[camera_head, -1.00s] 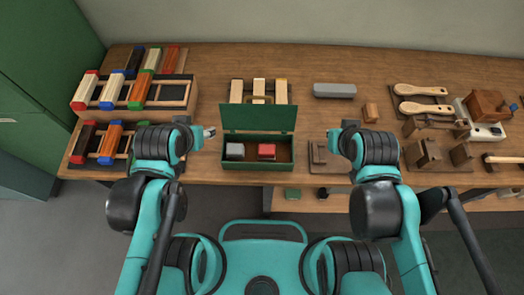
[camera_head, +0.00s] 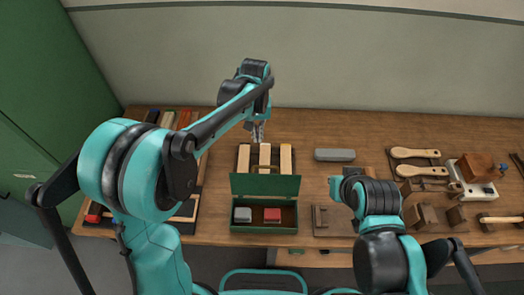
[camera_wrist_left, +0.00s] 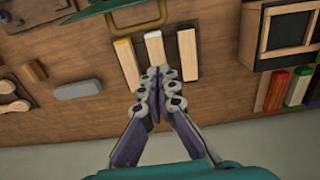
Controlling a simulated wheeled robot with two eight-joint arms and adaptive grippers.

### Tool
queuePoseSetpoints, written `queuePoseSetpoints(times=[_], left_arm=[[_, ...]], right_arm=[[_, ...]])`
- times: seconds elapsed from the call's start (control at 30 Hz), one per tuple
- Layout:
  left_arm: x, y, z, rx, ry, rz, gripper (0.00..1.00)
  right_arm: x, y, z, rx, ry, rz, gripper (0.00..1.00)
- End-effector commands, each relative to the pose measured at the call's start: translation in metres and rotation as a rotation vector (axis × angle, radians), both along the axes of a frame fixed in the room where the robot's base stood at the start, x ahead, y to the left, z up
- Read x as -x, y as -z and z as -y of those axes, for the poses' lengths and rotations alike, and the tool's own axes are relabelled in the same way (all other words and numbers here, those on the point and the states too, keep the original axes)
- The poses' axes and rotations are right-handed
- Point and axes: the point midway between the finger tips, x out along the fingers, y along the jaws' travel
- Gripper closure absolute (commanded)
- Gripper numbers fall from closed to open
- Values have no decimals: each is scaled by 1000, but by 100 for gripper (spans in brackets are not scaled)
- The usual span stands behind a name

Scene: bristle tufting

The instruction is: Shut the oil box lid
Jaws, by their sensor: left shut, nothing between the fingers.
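The green oil box (camera_head: 264,229) stands near the table's front edge, its lid (camera_head: 262,187) raised open at the back. A grey block (camera_head: 242,215) and a red block (camera_head: 272,215) lie inside. A brass handle (camera_wrist_left: 137,19) shows by the lid's edge in the left wrist view, with part of the green lid (camera_wrist_left: 100,10) above it. My left gripper (camera_head: 257,139) is behind the lid, over the far ends of the wooden strips; its fingers (camera_wrist_left: 157,76) are shut and empty, apart from the lid. My right gripper's fingers are hidden below its wrist.
Three pale wooden strips (camera_head: 265,157) lie in a rack behind the box. A grey bar (camera_head: 335,155) lies right of them. Brushes (camera_head: 418,153) and wooden blocks fill the right side. A rack of coloured blocks stands left, partly hidden by my left arm.

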Motion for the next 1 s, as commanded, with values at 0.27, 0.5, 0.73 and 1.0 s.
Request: queuePoseSetpoints(times=[0.27,0.5,0.73,1.0], left_arm=[[-15,22,24,-21,0,-74,100],[-13,55,23,-21,-1,-75,100],[-9,105,23,-21,-1,-74,100],[17,110,23,-21,-1,-74,100]], right_arm=[[0,-11,0,0,0,0,100],[0,-4,0,0,0,0,100],[0,5,0,0,0,0,100],[0,7,0,0,0,0,100]])
